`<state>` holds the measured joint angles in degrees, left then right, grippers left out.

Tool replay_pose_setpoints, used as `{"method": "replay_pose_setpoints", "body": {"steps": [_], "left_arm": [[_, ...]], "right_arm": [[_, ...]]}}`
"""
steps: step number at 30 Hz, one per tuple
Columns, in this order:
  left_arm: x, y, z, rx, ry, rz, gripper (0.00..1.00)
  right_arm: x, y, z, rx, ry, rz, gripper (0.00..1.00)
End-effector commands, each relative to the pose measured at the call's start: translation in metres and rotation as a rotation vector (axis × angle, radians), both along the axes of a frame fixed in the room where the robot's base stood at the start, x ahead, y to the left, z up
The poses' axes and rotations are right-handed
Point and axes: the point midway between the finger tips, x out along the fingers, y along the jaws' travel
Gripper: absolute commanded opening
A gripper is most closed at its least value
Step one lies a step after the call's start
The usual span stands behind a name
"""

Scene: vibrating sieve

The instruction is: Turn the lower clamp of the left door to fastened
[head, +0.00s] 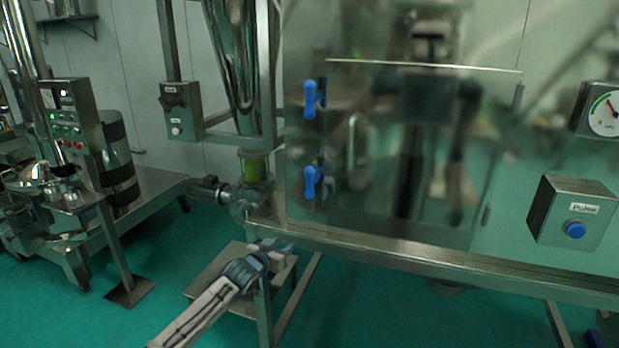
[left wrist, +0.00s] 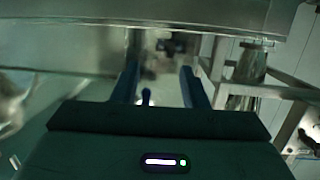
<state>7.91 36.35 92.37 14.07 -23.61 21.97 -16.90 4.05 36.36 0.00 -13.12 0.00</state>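The left door (head: 385,130) is a shiny metal panel on the cabinet front, and it mirrors my body. Its lower clamp (head: 311,183) has a blue handle standing roughly upright at the door's left edge. The upper clamp (head: 311,99) is a similar blue handle above it, also upright. My left gripper (head: 276,252) is below and left of the lower clamp, near the frame's front corner, apart from both clamps. In the left wrist view its two fingers (left wrist: 160,88) stand apart, with nothing held. A small blue shape shows between them, too blurred to name. My right gripper is out of view.
The cabinet's metal bottom rail (head: 400,252) runs just right of my left gripper. A pump (head: 250,195) under a steel hopper is close by. A control box with a blue button (head: 574,230) is at the right. Green floor (head: 150,265) is open at the left.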

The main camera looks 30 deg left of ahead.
Motion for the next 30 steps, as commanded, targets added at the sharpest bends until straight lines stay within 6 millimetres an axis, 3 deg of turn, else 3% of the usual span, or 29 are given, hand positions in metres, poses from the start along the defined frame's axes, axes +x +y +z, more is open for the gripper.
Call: {"method": "replay_pose_setpoints", "body": {"steps": [1,3,6,9,14,30], "left_arm": [[0.005,-0.004,0.056,0.006,-0.057,-0.021,0.40],[0.008,-0.012,0.106,0.006,-0.119,-0.046,0.40],[0.008,-0.020,0.154,0.006,-0.176,-0.073,0.40],[0.007,-0.025,0.177,0.004,-0.204,-0.087,0.40],[0.018,-0.026,0.184,0.001,-0.213,-0.089,0.40],[0.103,-0.022,0.182,0.002,-0.211,-0.089,0.40]], "right_arm": [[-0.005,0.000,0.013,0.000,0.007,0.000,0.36],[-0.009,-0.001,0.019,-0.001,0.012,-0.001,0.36],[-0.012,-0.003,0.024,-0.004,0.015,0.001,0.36],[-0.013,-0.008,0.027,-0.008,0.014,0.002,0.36],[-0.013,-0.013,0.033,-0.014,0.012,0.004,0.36],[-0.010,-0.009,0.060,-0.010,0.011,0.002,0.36]]}}
